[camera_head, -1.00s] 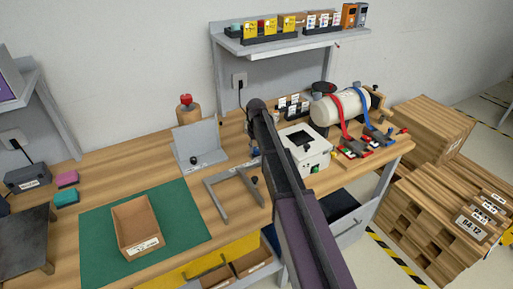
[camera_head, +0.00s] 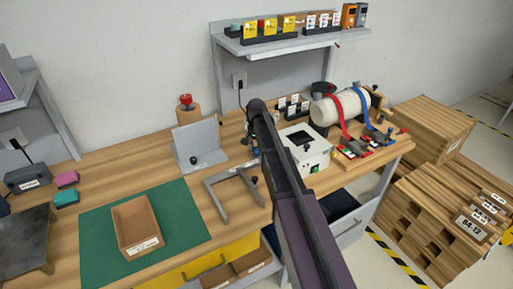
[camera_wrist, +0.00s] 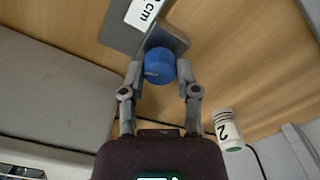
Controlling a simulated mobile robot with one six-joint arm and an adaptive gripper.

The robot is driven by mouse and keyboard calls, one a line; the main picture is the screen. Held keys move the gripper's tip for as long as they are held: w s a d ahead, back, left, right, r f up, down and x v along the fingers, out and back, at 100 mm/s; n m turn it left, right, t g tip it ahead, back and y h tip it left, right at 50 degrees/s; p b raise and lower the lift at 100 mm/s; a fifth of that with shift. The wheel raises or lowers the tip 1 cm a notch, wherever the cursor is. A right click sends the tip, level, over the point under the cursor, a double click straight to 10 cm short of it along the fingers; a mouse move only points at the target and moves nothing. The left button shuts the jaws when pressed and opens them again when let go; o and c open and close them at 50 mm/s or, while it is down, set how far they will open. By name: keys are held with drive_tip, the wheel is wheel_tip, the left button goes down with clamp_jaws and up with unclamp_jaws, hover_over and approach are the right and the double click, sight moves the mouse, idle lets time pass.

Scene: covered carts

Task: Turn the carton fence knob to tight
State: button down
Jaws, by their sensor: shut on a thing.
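A round blue knob (camera_wrist: 159,66) sits between the two fingers of my gripper (camera_wrist: 160,74) in the wrist view. My gripper is shut on it, one finger at each side. The knob is next to a grey metal bracket (camera_wrist: 122,28) with a white label reading "cm". In the head view my arm hides most of the gripper and the knob. I cannot read the knob's setting.
A white cylinder marked 2 (camera_wrist: 228,130) stands right of the gripper in the wrist view. On the bench are a grey angled plate (camera_head: 199,143), a grey open frame (camera_head: 218,203), a white box device (camera_head: 312,153) and an open carton (camera_head: 122,225) on a green mat (camera_head: 185,215).

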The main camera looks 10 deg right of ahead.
idle(0.3)
drive_tip(key=shift+c, duration=1.7)
unclamp_jaws()
drive_tip(key=shift+n, duration=0.3)
